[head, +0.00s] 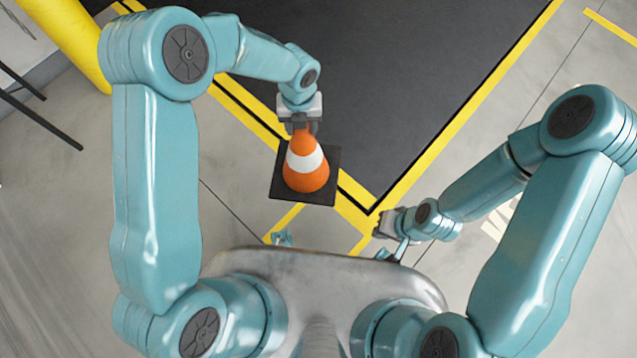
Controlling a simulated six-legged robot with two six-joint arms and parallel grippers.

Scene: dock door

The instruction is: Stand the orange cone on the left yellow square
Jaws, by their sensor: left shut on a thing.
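The orange cone (306,172) has a white band and a square black base. My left gripper (301,128) is shut on the cone's top and holds it upright as seen from above. The base lies over the yellow line along the dark floor area; I cannot tell whether it touches the floor. A yellow outline (287,219), perhaps part of a marked square, shows just below the base and is partly hidden by the cone and my body. My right gripper (383,224) is near the corner of the yellow lines, apart from the cone; its jaws are too small to judge.
A dark floor area (390,70) edged with yellow lines fills the top middle. A yellow post (70,40) stands at the top left, with thin black legs (40,115) of something below it. Grey floor (235,160) is clear left of the cone.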

